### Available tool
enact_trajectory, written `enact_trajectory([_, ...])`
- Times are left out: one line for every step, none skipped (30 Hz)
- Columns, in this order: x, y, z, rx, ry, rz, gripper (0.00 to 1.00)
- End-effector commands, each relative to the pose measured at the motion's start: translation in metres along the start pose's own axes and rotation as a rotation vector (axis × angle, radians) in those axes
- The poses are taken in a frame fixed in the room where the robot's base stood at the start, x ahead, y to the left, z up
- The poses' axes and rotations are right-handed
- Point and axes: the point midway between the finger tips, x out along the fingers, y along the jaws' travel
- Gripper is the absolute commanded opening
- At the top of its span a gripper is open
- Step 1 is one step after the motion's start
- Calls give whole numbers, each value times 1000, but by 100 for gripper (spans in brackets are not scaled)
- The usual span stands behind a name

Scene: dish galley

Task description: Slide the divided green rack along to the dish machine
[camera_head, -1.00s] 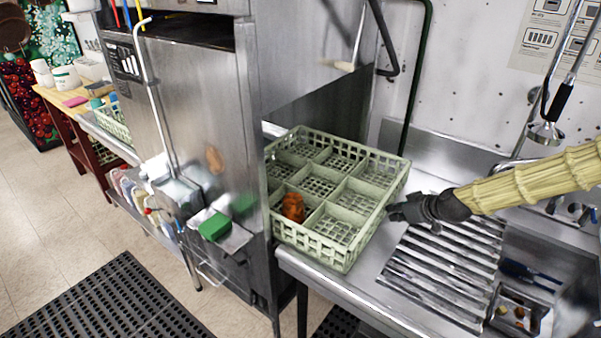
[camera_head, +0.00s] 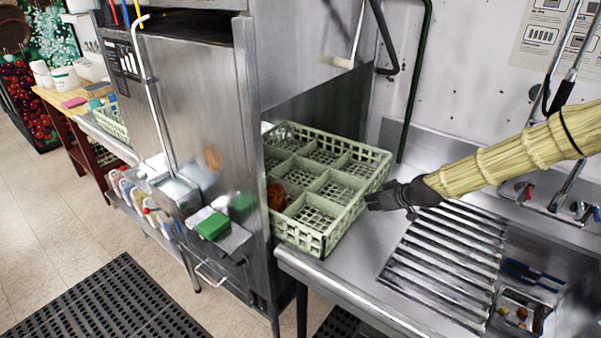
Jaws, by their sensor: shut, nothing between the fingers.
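The divided green rack (camera_head: 352,208) is pale green and lies flat on the steel counter, with its left part at the opening of the dish machine (camera_head: 200,110). A brown-orange cup (camera_head: 277,196) sits in a compartment at its left, partly hidden by the machine's front edge. My gripper (camera_head: 371,200) is shut and empty at the rack's right side. Its fingertips are at or very near the rack's right wall; I cannot tell whether they touch.
A ribbed drainboard (camera_head: 440,265) lies right of the rack, and a sink with a small tray (camera_head: 520,312) is at the far right. A green block (camera_head: 213,226) rests on a ledge on the machine's front. A black mat (camera_head: 125,300) lies on the floor.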

Motion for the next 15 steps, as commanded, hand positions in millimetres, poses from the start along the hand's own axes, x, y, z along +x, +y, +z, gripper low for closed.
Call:
enact_trajectory([3, -2, -3, -3, 1, -1, 0])
enact_trajectory([5, -3, -4, -3, 1, -1, 0])
enact_trajectory([7, -4, -6, -4, 1, -1, 0])
enact_trajectory([8, -5, -8, -4, 1, -1, 0])
enact_trajectory([10, -6, -9, -4, 1, -1, 0])
enact_trajectory([12, -7, -11, -3, 1, 0, 0])
enact_trajectory([14, -7, -12, -3, 1, 0, 0])
enact_trajectory([15, -8, -14, -3, 1, 0, 0])
enact_trajectory([17, -9, -16, -3, 1, 0, 0])
enact_trajectory([19, -10, -17, -3, 1, 0, 0])
enact_trajectory([20, -12, -18, -4, 1, -1, 0])
enact_trajectory([22, -12, -20, -4, 0, 0, 0])
enact_trajectory([24, -13, -22, -3, 0, 0, 0])
enact_trajectory([25, -14, -23, -3, 1, 0, 0])
enact_trajectory([27, -15, -25, -3, 1, 0, 0])
